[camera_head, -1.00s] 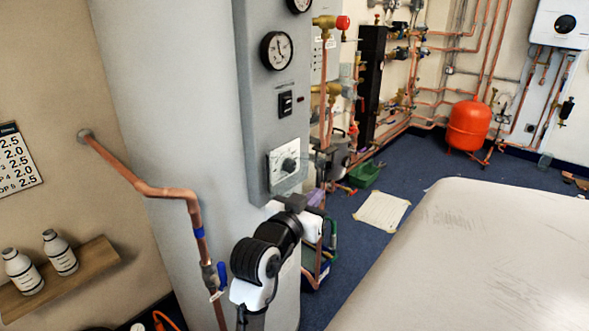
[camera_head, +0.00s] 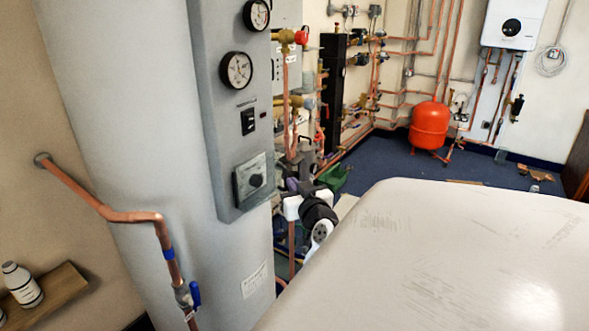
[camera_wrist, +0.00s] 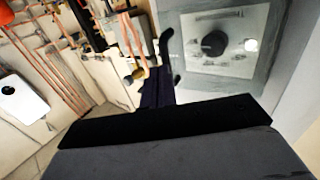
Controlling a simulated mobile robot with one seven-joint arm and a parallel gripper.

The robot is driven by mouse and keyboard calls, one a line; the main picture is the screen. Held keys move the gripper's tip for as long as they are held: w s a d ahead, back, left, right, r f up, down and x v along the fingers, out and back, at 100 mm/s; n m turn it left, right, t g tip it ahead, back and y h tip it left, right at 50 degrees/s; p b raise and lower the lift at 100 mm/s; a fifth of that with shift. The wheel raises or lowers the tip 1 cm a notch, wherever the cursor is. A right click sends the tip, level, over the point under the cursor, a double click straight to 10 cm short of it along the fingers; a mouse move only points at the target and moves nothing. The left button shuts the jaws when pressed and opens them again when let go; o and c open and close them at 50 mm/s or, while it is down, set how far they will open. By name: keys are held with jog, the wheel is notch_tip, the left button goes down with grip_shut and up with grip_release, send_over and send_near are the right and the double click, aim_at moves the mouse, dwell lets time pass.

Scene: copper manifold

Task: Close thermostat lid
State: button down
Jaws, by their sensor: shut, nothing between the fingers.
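The thermostat (camera_head: 250,181) is a square plate with a black knob, low on the grey panel of the tank. It also shows in the wrist view (camera_wrist: 213,43), upper right. Its face looks greyish and hazy inside a grey border, as if a clear lid lies over it. I cannot tell whether the lid is fully flush. My gripper (camera_head: 302,187) is to the right of the thermostat, apart from it in the head view. In the wrist view its dark fingers (camera_wrist: 157,88) are shut and empty, below and left of the plate.
A large pale rounded surface (camera_head: 450,255) fills the lower right. Copper pipes and brass valves (camera_head: 290,100) are close behind my gripper. A copper pipe with a blue valve (camera_head: 185,293) runs left of the panel.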

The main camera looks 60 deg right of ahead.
jog(key=shift+w+d+y+b, duration=0.3)
jog(key=shift+w+d+b, duration=0.2)
jog(key=shift+w+d, duration=0.35)
jog(key=shift+r, duration=0.1)
